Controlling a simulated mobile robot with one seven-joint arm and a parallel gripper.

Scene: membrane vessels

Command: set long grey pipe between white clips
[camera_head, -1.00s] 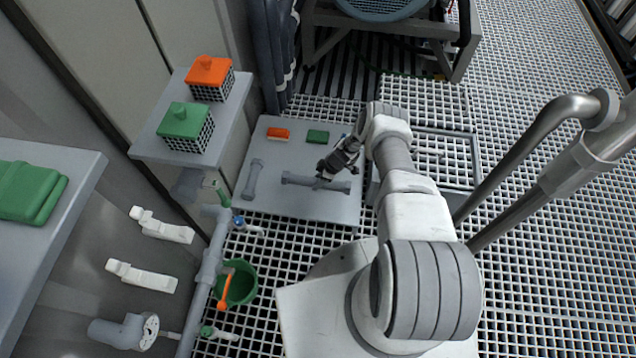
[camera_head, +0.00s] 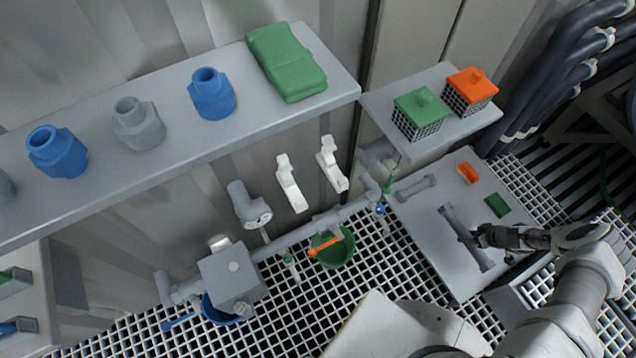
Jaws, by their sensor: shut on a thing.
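The long grey pipe (camera_head: 455,222) with thicker ends lies over the low grey platform at the right. My gripper (camera_head: 476,238) is shut on it near its middle. I cannot tell whether the pipe touches the platform or is slightly above it. Two white clips stick out from the wall in the centre: one white clip (camera_head: 290,184) at the left and another white clip (camera_head: 332,164) at the right. Nothing sits between them. A short grey pipe (camera_head: 416,188) lies on the platform, left of the long one.
A shelf (camera_head: 200,150) with blue and grey fittings and a green folded cloth (camera_head: 286,62) overhangs the left. A smaller shelf (camera_head: 440,125) holds green-lidded and orange-lidded baskets. Below the clips are grey piping, a valve and a green bucket (camera_head: 334,250).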

